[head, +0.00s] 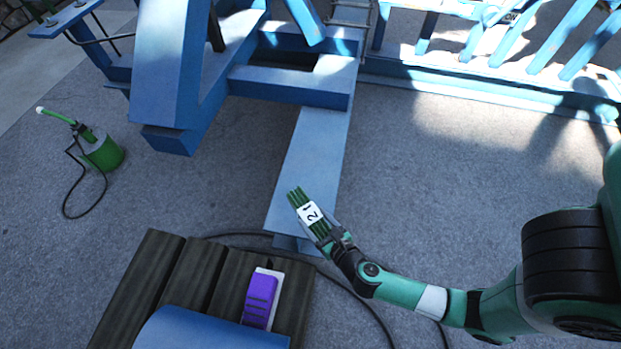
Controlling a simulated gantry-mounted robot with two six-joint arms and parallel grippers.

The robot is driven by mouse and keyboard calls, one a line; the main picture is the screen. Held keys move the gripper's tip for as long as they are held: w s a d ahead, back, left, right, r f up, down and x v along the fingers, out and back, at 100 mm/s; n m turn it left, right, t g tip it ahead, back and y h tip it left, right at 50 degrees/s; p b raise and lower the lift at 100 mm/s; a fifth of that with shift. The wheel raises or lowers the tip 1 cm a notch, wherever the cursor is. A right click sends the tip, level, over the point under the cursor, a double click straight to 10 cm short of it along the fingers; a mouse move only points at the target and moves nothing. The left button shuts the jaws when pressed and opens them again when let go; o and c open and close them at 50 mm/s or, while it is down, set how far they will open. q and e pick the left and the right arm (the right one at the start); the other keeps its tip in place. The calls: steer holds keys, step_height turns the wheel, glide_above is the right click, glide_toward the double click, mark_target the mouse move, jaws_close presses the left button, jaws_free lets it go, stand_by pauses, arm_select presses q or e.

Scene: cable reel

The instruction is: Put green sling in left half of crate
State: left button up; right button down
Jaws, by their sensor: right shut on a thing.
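The green sling (297,198) is a folded green bundle with a white label that reads something like "2t". My right gripper (326,236) is shut on its near end and holds it in front of the blue steel beam; I cannot tell how high above the beam it is. My left gripper is not in view. I see nothing that is clearly a crate. Dark wooden slats (190,274) lie at the bottom left, and I cannot tell whether they belong to it.
A purple ribbed item (261,299) with a white backing lies on the slats. A blue rounded surface (205,333) covers their near part. A black cable (371,307) runs on the grey floor. A green sprayer (103,153) stands left. Blue steel framework (290,85) fills the back.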

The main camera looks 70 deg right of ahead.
steer(key=w+d+f+b, duration=0.1)
steer(key=w+d+f, duration=0.1)
steer(key=d, duration=0.1)
steer(key=w+d+f+b, duration=0.2)
steer(key=d+f, duration=0.1)
steer(key=w+d+f+b, duration=0.2)
steer(key=d+f, duration=0.1)
steer(key=d, duration=0.1)
steer(key=shift+w+d+f, duration=0.1)
steer(key=shift+w, duration=0.3)
steer(key=shift+w+d+f+b, duration=0.1)
steer(key=shift+d+f+b, duration=0.1)
steer(key=shift+f+b, duration=0.15)
steer(key=shift+w+d, duration=0.1)
steer(key=shift+w+d+f, duration=0.1)
steer(key=shift+d+f, duration=0.05)
steer(key=shift+f, duration=0.15)
steer(key=f+b, duration=0.1)
steer(key=b, duration=0.1)
steer(key=f+b, duration=0.2)
steer(key=shift+w+d+f, duration=0.15)
steer(key=shift+d+f, duration=0.05)
steer(key=shift+f, duration=0.1)
steer(key=shift+r, duration=0.15)
jaws_free()
